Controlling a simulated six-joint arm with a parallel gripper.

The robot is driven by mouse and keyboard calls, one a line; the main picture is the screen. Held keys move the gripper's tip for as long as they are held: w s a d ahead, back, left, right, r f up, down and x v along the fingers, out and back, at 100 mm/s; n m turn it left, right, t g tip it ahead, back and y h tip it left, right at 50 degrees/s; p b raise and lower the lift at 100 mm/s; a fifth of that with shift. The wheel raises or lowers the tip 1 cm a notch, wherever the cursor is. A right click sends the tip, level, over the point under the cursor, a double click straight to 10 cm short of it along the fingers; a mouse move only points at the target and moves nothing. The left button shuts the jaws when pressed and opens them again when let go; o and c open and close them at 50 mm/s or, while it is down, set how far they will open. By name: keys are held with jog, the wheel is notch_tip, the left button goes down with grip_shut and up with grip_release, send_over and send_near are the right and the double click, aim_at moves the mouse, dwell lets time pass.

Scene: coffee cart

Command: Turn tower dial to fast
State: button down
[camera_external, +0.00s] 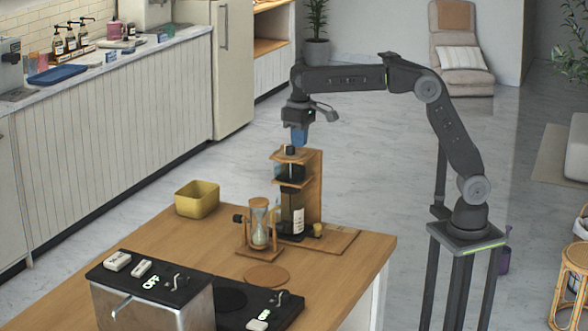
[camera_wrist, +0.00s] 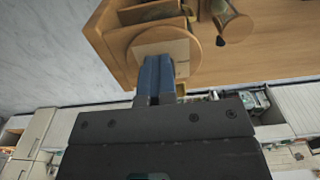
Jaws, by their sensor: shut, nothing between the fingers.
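The wooden coffee tower (camera_external: 313,180) stands upright near the back edge of the wooden counter. It holds a dark upper vessel and a tall dark bottle (camera_external: 292,212). A small dark knob (camera_external: 290,150) sits at its top; I cannot read any dial marking. My gripper (camera_external: 299,140) has blue fingers pointing down just above the tower's top, shut and empty. I cannot tell whether they touch the knob. In the wrist view the shut fingers (camera_wrist: 156,62) lie over the tower's round wooden top (camera_wrist: 190,45), and the knob is not visible.
An hourglass in a wooden stand (camera_external: 259,222) is just left of the tower. A yellow bin (camera_external: 197,199) stands farther left. A metal appliance with a black top (camera_external: 150,279) is at the front.

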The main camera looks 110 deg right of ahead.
jog(key=shift+w+a+f, duration=0.5)
jog(key=shift+a+f, duration=0.05)
jog(key=shift+f, duration=0.15)
jog(key=shift+a, duration=0.15)
jog(key=shift+s+a, duration=0.15)
jog(key=shift+a, duration=0.05)
jog(key=shift+d+r, duration=0.15)
jog(key=shift+r, duration=3)
